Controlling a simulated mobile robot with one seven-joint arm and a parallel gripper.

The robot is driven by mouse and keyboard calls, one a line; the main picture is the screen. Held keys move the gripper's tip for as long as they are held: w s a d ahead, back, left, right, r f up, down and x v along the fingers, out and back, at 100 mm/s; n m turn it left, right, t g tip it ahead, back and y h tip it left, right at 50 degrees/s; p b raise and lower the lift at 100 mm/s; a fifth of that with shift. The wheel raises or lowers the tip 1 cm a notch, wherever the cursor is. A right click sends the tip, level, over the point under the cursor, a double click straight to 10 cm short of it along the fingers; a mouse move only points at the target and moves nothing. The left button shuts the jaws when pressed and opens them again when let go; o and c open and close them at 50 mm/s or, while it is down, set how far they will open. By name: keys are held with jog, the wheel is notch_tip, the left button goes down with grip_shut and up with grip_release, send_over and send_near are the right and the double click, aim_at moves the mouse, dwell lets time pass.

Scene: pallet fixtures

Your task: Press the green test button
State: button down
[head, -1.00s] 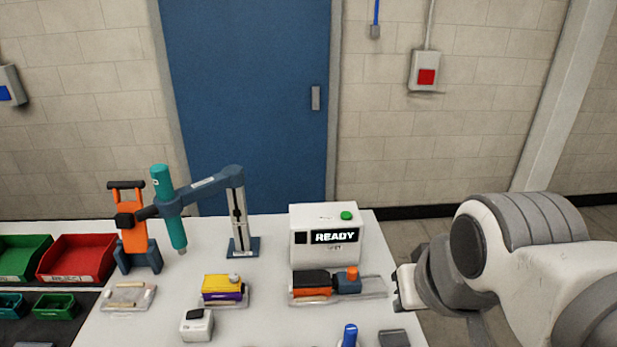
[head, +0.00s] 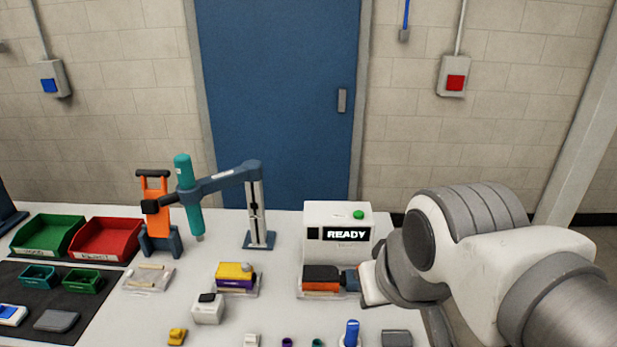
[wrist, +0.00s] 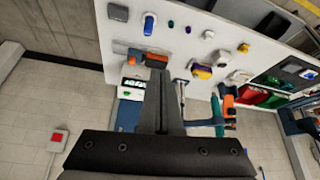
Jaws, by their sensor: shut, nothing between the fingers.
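The green test button (head: 358,214) sits on top of a white tester box (head: 338,217) whose dark display reads READY. In the head view my gripper (head: 366,284) is in front of the box's lower right, below the button and apart from it. In the wrist view my gripper (wrist: 160,75) shows as a dark shape with its fingers together, empty. It points toward the table and covers part of the tester; the READY display (wrist: 135,86) shows just left of it.
An orange and dark block on a clear fixture (head: 322,281) stands in front of the tester, close to my gripper. A yellow and purple block (head: 236,276), a teal tool on a blue arm (head: 188,196), and green (head: 48,236) and red (head: 106,240) bins are further left.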

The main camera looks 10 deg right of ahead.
jog(key=w+d+f+t+b, duration=0.1)
jog(key=w+d+b, duration=0.2)
jog(key=w, duration=0.8)
jog(key=w+d+f+m+t+h+b, duration=0.1)
jog(key=w+d+f+b, duration=0.1)
jog(key=w, duration=1)
jog(key=w+d+f+m+t+b, duration=0.1)
jog(key=w+d+b, duration=0.4)
jog(key=w, duration=0.6)
jog(key=shift+w+d+f+h, duration=0.15)
jog(key=shift+d+f+h, duration=0.25)
jog(key=shift+d+f, duration=0.3)
jog(key=shift+d, duration=0.1)
send_over(359, 211)
jog(key=s, duration=0.3)
jog(key=f, duration=0.7)
jog(key=shift+w+a+f, duration=0.1)
jog(key=shift+w+a, duration=0.1)
jog(key=shift+a, duration=0.1)
notch_tip(359, 211, down, 2)
jog(key=shift+s+f, duration=0.1)
jog(key=shift+f, duration=0.75)
